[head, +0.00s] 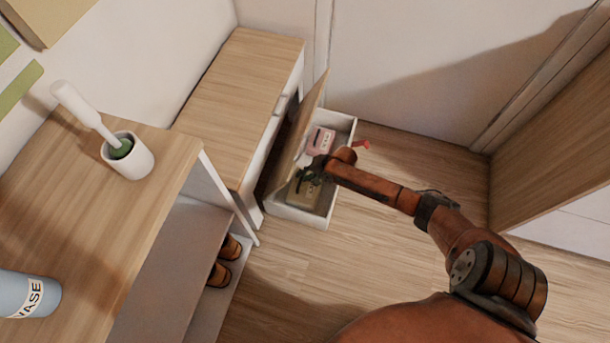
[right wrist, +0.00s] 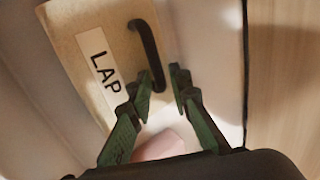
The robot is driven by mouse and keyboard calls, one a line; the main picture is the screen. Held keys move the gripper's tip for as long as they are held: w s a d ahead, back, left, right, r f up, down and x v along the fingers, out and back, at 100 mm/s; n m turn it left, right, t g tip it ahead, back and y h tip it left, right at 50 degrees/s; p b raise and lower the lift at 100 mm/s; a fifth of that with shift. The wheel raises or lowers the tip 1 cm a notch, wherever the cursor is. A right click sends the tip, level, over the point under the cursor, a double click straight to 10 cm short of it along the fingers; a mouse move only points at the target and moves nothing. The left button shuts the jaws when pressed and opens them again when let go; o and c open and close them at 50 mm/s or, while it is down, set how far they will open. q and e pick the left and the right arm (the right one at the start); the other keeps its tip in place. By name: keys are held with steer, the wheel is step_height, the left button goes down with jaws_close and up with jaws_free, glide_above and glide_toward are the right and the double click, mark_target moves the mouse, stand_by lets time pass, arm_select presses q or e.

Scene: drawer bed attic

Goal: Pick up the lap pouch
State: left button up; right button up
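The lap pouch is a beige, flat piece with a white LAP label and a black strap handle. It lies in the open drawer in the head view (head: 301,195) and fills the upper left of the right wrist view (right wrist: 88,38). My right gripper (head: 312,170) reaches into the drawer over the pouch's far end. In the right wrist view, my right gripper's fingers (right wrist: 162,82) are apart, with the lower end of the black handle close to the gap between their tips. I cannot tell whether they touch it. My left gripper is out of view.
A pink item (head: 321,140) lies at the drawer's far end. A shelf with brown shoes (head: 222,270) stands nearer. Floor to the right is clear.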

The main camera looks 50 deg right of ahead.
jaws_close()
stand_by(0.4)
steer(key=shift+r, duration=0.1)
